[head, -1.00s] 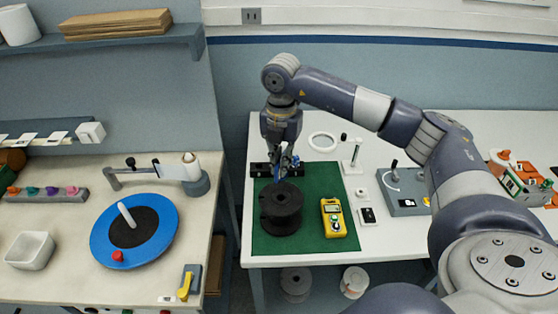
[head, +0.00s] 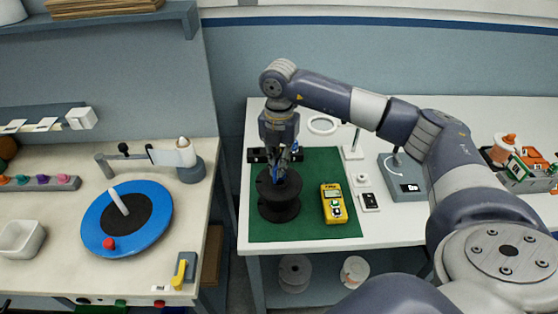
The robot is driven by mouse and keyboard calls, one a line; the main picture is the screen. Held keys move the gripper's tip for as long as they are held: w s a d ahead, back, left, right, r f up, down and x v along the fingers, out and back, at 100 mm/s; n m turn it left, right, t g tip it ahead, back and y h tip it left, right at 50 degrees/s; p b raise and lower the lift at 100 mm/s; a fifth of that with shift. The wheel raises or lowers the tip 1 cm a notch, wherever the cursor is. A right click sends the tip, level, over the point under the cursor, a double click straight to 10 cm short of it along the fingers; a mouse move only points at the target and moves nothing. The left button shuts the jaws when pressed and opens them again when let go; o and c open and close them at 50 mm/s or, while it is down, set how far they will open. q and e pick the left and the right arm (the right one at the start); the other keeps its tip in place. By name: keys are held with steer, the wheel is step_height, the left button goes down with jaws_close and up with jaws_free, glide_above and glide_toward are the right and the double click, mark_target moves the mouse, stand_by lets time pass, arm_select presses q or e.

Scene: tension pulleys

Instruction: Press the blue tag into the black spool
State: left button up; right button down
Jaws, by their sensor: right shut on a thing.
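The black spool (head: 279,199) stands upright on the green mat (head: 318,229) on the right-hand table. My right gripper (head: 277,174) points down over the spool's top. It is shut on the blue tag (head: 275,172), a small blue piece showing between the fingers. The tag's lower end is at the spool's top in the picture; I cannot tell whether it touches or is inside. My left gripper is not in view.
A yellow meter (head: 338,203) lies on the mat right of the spool. A black block (head: 257,155) is behind the gripper. A white ring (head: 321,124), a small stand (head: 354,150) and a grey device (head: 402,176) are farther right. A blue disc (head: 98,228) is on the left-hand table.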

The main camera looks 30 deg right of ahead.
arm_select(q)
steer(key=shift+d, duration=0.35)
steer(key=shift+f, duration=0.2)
arm_select(e)
steer(key=shift+f, duration=0.2)
arm_select(q)
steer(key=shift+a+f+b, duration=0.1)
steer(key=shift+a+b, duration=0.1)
steer(key=shift+b, duration=0.1)
stand_by(0.5)
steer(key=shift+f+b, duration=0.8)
arm_select(e)
steer(key=shift+f, duration=1.05)
steer(key=shift+f, duration=0.15)
steer(key=c, duration=1.7)
jaws_free()
steer(key=shift+o, duration=0.2)
